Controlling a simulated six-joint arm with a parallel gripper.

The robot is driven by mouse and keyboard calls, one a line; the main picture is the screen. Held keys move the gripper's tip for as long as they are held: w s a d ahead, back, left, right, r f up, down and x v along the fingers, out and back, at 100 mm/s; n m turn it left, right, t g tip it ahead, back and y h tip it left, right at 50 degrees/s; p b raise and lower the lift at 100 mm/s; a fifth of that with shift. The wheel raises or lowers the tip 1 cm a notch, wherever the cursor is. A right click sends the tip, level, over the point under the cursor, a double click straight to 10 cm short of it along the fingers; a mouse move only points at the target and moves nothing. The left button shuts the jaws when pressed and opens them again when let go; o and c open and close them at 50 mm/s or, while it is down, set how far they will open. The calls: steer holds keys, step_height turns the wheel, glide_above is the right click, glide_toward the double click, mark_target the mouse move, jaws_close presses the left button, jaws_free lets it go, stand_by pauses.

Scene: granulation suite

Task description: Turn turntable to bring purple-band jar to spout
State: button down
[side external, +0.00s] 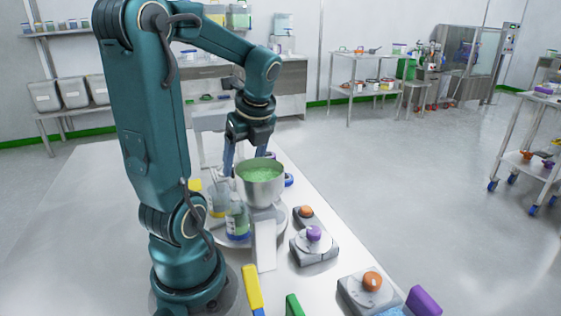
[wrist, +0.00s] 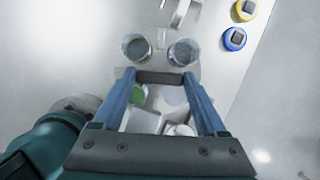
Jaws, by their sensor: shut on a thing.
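My gripper (side external: 246,160) reaches down over the turntable (side external: 278,231) in the side view, its tips partly hidden behind a metal pot (side external: 262,190) of green material. In the wrist view my gripper (wrist: 160,77) has its blue fingers well apart, shut on a dark grey bar (wrist: 158,78) that spans between the tips. A clear jar (side external: 238,222) with green contents and a bluish-purple band stands at the turntable's near left. Two round open jars (wrist: 135,46) and (wrist: 183,52) sit just beyond the fingertips. I cannot make out their bands or clearly identify the spout.
A white upright plate (side external: 265,246) stands at the turntable's near edge. Knob boxes with purple (side external: 314,234) and orange (side external: 372,282) knobs line the bench's right side. A yellow-and-blue object (side external: 252,289) lies in front. Yellow (wrist: 244,10) and blue (wrist: 235,39) ringed buttons show at upper right.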

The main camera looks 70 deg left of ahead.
steer(key=shift+s+m+t, duration=0.1)
steer(key=shift+m+t, duration=0.45)
steer(key=shift+m, duration=0.8)
steer(key=shift+s+m+t, duration=0.1)
steer(key=shift+m+t, duration=0.45)
steer(key=shift+m, duration=1.4)
jaws_free()
steer(key=shift+r, duration=0.1)
steer(key=shift+v, duration=2.55)
steer(key=shift+s, duration=0.1)
steer(key=shift+c, duration=0.3)
